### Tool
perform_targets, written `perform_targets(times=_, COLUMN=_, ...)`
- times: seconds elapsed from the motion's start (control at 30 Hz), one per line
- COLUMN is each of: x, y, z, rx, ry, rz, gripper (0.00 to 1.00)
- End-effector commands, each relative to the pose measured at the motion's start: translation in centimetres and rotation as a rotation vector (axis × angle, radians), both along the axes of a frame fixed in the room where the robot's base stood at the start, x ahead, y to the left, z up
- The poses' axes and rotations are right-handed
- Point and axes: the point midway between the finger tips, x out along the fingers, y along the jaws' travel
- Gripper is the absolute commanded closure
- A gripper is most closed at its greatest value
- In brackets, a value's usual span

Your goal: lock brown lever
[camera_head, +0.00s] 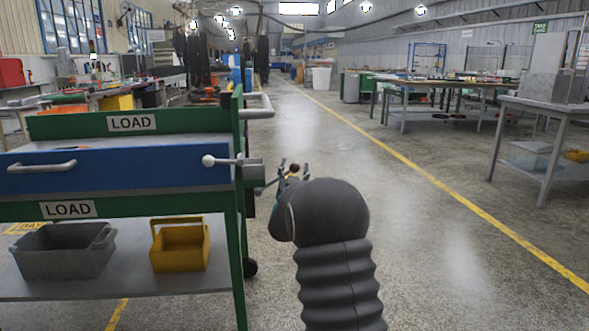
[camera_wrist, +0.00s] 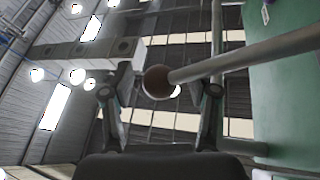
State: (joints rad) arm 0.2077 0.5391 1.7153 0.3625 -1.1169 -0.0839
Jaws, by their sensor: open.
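The brown lever shows as a small brown knob (camera_head: 293,169) at the right end of the green trolley in the head view. In the wrist view its round brown knob (camera_wrist: 157,82) sits on a grey rod that runs to the upper right. My gripper (camera_head: 294,168) is open beside the trolley's end. In the wrist view my gripper (camera_wrist: 165,84) has one finger on each side of the knob in the picture, with gaps visible. The rod crosses in front of the right finger. How deep the knob lies between the fingers is unclear.
The green trolley (camera_head: 182,122) has a blue drawer (camera_head: 130,168) and a white-knobbed lever (camera_head: 208,160) near a grey block (camera_head: 252,172). A grey bin (camera_head: 62,255) and a yellow bin (camera_head: 180,250) stand on its lower shelf. The floor to the right is clear up to the tables.

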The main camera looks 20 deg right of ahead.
Motion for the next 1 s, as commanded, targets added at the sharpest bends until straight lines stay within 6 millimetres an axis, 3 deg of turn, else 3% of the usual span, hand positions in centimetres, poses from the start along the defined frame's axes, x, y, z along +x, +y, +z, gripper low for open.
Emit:
perform_targets(times=0.07, x=0.0, y=0.0, z=0.0, rx=0.000, ry=0.000, rz=0.000, gripper=0.41)
perform_targets(times=0.1, x=0.0, y=0.0, z=0.0, rx=0.000, ry=0.000, rz=0.000, gripper=0.46)
perform_targets(times=0.3, x=0.0, y=0.0, z=0.0, rx=0.000, ry=0.000, rz=0.000, gripper=0.96)
perform_targets(times=0.33, x=0.0, y=0.0, z=0.0, rx=0.000, ry=0.000, rz=0.000, gripper=1.00)
perform_targets(times=0.77, x=0.0, y=-0.1, z=-0.6, rx=0.016, ry=-0.001, rz=-0.002, gripper=1.00)
perform_targets(times=1.0, x=-0.2, y=-0.8, z=-2.3, rx=0.115, ry=-0.030, rz=-0.002, gripper=1.00)
